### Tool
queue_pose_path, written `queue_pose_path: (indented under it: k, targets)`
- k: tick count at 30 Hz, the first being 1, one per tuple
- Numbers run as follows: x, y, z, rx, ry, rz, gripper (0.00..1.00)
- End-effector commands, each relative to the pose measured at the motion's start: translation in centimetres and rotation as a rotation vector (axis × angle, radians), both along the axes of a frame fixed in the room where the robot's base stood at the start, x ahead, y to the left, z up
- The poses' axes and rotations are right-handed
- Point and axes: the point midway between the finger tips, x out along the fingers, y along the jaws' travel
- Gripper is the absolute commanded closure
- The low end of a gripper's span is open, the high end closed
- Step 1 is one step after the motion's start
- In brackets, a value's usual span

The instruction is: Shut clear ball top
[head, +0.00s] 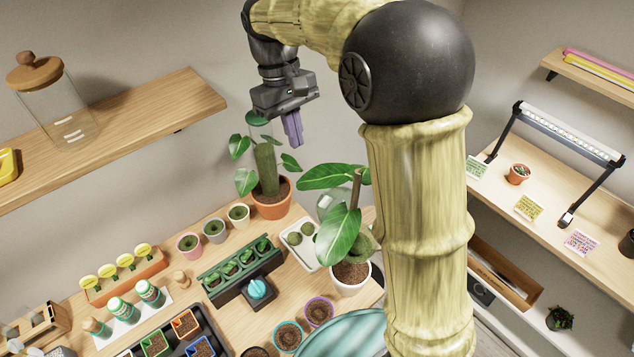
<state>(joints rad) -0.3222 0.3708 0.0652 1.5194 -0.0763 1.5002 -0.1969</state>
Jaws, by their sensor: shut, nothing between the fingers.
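A clear, rounded glass thing (327,203) stands on the table behind the broad-leaved plant. Leaves and stem hide much of it, and I cannot tell whether its top is open or shut. My gripper (293,132) has purple fingers, shut with nothing between them. It hangs in the air above the table, up and to the left of the glass in the picture, near the top of the moss-pole plant. It appears apart from the glass.
A moss-pole plant in a terracotta pot (271,205) and a broad-leaved plant in a white pot (350,284) flank the glass. A white tray (306,258) with green balls is close by. Several small pots crowd the table. A wooden-lidded jar (66,112) stands on the left shelf (130,119).

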Motion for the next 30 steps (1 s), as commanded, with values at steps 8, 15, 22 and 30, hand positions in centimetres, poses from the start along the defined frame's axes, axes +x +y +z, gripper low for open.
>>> queue_pose_path:
  k: [8,15,22,30]
  targets:
    - [-0.7,-0.4,-2.5,-0.002,0.005,0.0,1.0]
    - [-1.5,-1.1,-6.4,-0.003,0.005,-0.002,1.0]
    - [-2.6,-2.1,-9.3,-0.001,0.001,-0.009,1.0]
    - [-5.0,-3.7,-9.3,-0.002,0.001,-0.007,1.0]
